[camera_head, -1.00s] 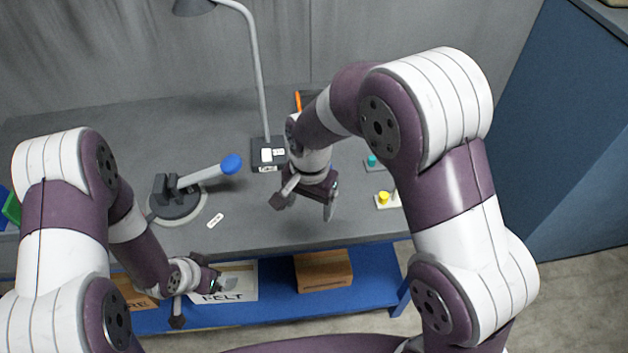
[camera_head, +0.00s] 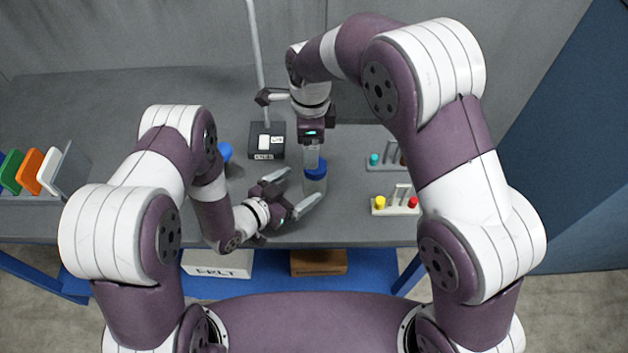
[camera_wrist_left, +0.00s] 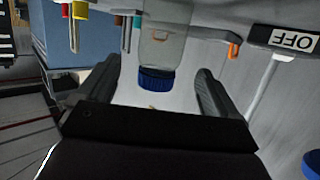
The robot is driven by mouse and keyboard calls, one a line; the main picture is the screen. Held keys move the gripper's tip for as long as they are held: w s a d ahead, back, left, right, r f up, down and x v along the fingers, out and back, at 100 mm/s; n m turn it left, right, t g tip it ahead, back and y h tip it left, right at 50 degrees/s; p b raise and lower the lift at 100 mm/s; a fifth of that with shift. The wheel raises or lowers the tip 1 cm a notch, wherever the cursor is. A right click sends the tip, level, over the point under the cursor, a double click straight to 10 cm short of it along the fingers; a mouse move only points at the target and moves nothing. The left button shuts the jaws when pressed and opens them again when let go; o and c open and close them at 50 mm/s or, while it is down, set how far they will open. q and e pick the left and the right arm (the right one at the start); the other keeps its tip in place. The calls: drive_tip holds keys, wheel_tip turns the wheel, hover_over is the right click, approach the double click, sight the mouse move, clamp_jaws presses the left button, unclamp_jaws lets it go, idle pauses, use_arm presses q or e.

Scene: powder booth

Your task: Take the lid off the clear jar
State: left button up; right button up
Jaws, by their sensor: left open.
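The clear jar (camera_head: 315,187) stands on the grey bench with its blue lid (camera_head: 316,168) on top. In the left wrist view the jar body (camera_wrist_left: 166,42) and blue lid (camera_wrist_left: 156,80) appear upside down, in line with the gap between the fingers. My left gripper (camera_head: 304,184) is open at the jar's near left side; whether a finger touches the jar is unclear. My right gripper (camera_head: 312,158) points down at the lid from above. Its fingers are seen edge-on, so their opening and any contact with the lid are unclear.
A blue-knobbed lever (camera_head: 225,151) is partly hidden by my left arm. Coloured plates (camera_head: 32,170) stand in a rack at far left. Small peg blocks (camera_head: 396,206) lie to the right. Bench between jar and blocks is clear.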

sight(315, 179)
use_arm(q)
drive_tip(key=x, duration=0.6)
drive_tip(key=shift+w+d+f, duration=0.15)
drive_tip(key=shift+w+d, duration=0.05)
use_arm(e)
drive_tip(key=shift+w+d+f, duration=0.35)
drive_tip(key=shift+w+d, duration=0.4)
drive_tip(key=shift+d, duration=0.05)
drive_tip(key=shift+s+a, duration=0.15)
drive_tip(key=shift+a, duration=0.05)
use_arm(q)
drive_tip(key=shift+s+a, duration=0.1)
use_arm(e)
drive_tip(key=shift+s+a+r, duration=0.2)
drive_tip(key=shift+s+a, duration=0.05)
